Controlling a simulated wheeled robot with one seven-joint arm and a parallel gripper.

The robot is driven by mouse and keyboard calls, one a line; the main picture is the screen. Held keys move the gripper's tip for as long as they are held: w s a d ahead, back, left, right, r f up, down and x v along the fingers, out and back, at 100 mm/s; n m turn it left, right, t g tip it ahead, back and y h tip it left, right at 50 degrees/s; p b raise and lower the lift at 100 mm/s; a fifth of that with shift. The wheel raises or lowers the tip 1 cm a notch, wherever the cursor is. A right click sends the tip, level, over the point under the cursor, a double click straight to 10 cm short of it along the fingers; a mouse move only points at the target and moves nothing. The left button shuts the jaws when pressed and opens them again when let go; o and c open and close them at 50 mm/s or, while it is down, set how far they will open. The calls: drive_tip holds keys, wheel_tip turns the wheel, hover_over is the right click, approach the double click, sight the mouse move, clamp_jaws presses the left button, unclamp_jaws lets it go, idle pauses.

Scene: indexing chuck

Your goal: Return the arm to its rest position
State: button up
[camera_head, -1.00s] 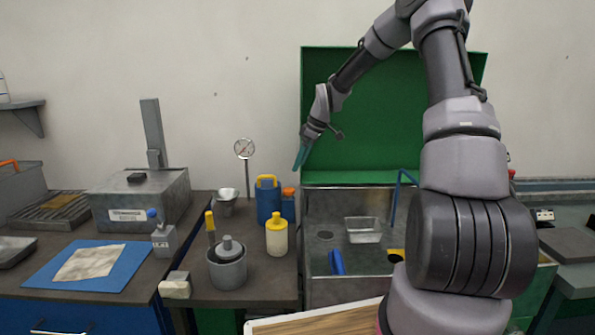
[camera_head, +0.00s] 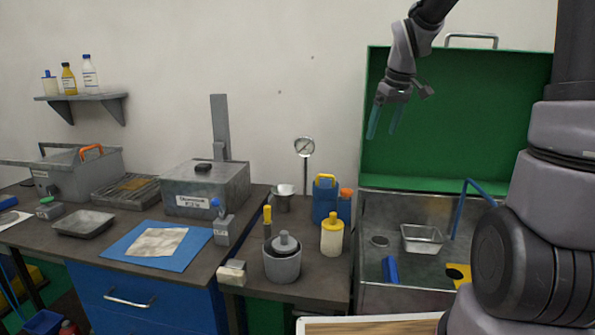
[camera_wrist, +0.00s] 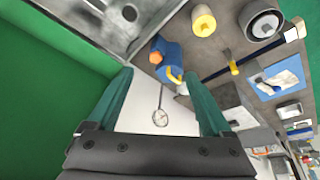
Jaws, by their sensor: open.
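My gripper (camera_head: 385,121) is raised in front of the open green lid (camera_head: 455,130) of the wash tank, fingers pointing down in the head view. Its two teal fingers are apart with nothing between them. In the wrist view my gripper (camera_wrist: 160,100) also shows open and empty. The grey chuck (camera_head: 283,262) stands on the narrow bench, below and to the left of my gripper. My arm rises at the right edge of the head view and leaves the frame at the top.
The tank (camera_head: 405,290) holds a metal tray (camera_head: 422,238). A blue can (camera_head: 326,202), a yellow bottle (camera_head: 332,236) and a dial gauge (camera_head: 304,149) stand on the bench. A grey box (camera_head: 205,188) and blue mat (camera_head: 140,256) are further left. Air around my gripper is free.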

drive_tip(key=s+r+m+t, duration=0.1)
drive_tip(key=s+r+m, duration=0.3)
drive_tip(key=s, duration=0.7)
drive_tip(key=s+d+r+m+t+y, duration=0.1)
drive_tip(key=s+m, duration=0.4)
drive_tip(key=s, duration=0.6)
wheel_tip(320, 180, up, 3)
drive_tip(key=shift+d+f+t, duration=0.1)
drive_tip(key=shift+d+t, duration=0.2)
drive_tip(key=shift+t, duration=0.3)
